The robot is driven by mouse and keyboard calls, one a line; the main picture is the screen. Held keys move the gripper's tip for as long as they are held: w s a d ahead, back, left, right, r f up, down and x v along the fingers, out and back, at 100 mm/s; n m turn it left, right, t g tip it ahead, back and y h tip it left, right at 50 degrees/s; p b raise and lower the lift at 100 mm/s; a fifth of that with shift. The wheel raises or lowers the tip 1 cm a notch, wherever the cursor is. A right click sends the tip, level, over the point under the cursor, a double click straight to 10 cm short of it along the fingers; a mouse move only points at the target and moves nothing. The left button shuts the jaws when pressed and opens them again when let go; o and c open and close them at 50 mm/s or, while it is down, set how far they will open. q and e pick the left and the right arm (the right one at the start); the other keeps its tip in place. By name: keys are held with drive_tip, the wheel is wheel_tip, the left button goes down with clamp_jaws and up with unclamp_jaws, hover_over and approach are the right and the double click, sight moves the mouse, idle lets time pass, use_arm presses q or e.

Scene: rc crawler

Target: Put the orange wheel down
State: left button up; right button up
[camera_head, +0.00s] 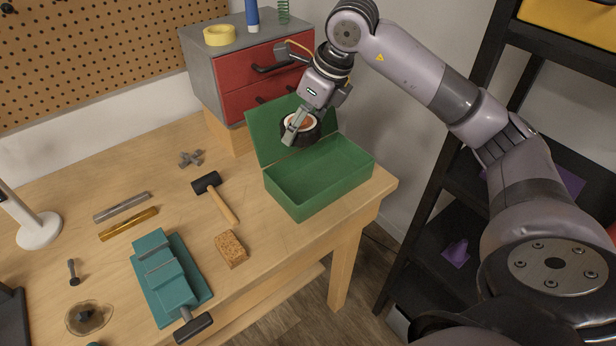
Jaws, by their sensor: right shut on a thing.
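The orange wheel (309,130) has a black tyre, a pale ring and an orange hub. My right gripper (294,128) reaches down from above and is shut on it, with a finger across its left side. The wheel is at the back edge of the open green box (323,189), in front of its raised lid (262,135). I cannot tell whether it touches the lid or the rim. The inside of the box that shows is empty. My left gripper is not in view.
A grey and red drawer cabinet (208,68) stands behind the box, with yellow tape (219,35) on top. A mallet (207,182), a sponge-like block (231,249) and a teal vise (165,277) are on the workbench (268,265). A black shelf stands right.

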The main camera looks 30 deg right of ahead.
drive_tip(key=p, duration=0.2)
hover_over(299, 190)
drive_tip(key=s, duration=0.1)
drive_tip(key=f, duration=1.2)
drive_tip(key=shift+s+d+f, duration=0.2)
drive_tip(key=shift+d+f, duration=0.05)
drive_tip(key=shift+f, duration=0.1)
wheel_tip(299, 190, down, 3)
drive_tip(key=shift+f, duration=0.15)
drive_tip(key=shift+f+p, duration=0.3)
drive_tip(key=shift+f, duration=0.3)
drive_tip(key=o, duration=0.9)
drive_tip(key=shift+c, duration=0.2)
drive_tip(key=b+v, duration=0.3)
drive_tip(key=v, duration=0.9)
